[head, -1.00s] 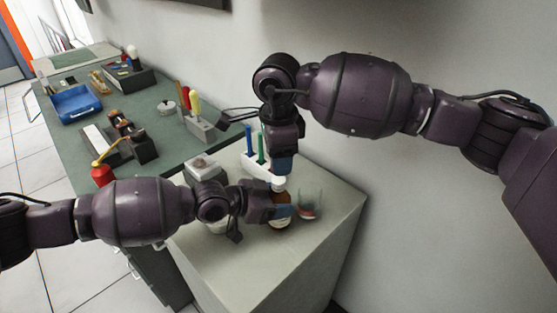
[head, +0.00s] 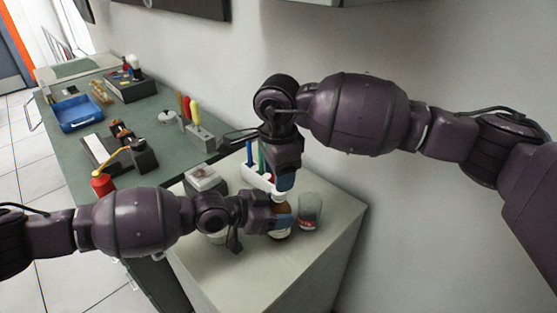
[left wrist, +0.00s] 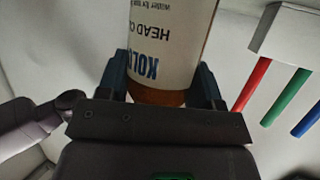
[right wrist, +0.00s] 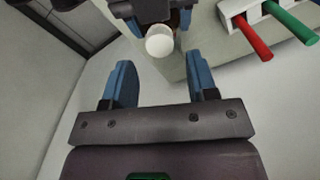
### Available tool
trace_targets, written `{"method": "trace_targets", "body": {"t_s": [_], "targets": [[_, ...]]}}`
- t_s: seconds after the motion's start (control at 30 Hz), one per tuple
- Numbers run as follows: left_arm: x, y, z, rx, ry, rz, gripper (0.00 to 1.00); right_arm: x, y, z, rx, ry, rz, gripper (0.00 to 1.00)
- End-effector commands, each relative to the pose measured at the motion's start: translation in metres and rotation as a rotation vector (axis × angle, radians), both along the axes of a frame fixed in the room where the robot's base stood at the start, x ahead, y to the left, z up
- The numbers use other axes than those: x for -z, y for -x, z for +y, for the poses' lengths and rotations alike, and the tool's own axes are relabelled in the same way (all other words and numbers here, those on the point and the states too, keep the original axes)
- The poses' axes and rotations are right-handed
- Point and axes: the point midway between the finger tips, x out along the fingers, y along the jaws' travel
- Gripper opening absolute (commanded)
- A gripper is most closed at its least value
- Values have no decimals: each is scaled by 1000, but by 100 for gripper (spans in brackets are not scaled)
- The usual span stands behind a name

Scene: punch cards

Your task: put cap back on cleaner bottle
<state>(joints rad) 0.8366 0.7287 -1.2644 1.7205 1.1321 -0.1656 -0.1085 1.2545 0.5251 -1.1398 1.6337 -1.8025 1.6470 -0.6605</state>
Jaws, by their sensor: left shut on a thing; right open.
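The cleaner bottle (head: 283,236) is brown with a white printed label (left wrist: 172,45). My right gripper (right wrist: 158,85) is open and empty, pointing down just above the bottle in the head view (head: 285,181).
A clear glass (head: 310,212) stands right of the bottle. A white rack (head: 262,178) with coloured sticks is behind it. A box-like item (head: 201,178) stands to the left. The cabinet top's front (head: 285,275) is clear.

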Motion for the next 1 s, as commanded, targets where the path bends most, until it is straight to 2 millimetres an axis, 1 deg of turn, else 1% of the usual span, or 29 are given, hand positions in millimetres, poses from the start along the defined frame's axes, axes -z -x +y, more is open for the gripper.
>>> {"method": "trace_targets", "body": {"t_s": [0.03, 0.1, 0.3, 0.47, 0.73, 1.0], "targets": [[-1, 0, 0, 0, 2, -1, 0, 8, 1, 0, 0, 0, 3, 53], [-1, 0, 0, 0, 2, -1, 0, 17, 1, 0, -2, 0, 2, 53], [-1, 0, 0, 0, 1, -2, 0, 36, 0, 0, 0, 0, 1, 53], [-1, 0, 0, 0, 1, -2, 0, 41, 0, 0, 0, 0, 0, 53], [-1, 0, 0, 0, 1, -2, 0, 42, 0, 0, 0, 0, 0, 53], [-1, 0, 0, 0, 1, -2, 0, 42, 0, 0, 0, 0, 0, 11]]}}
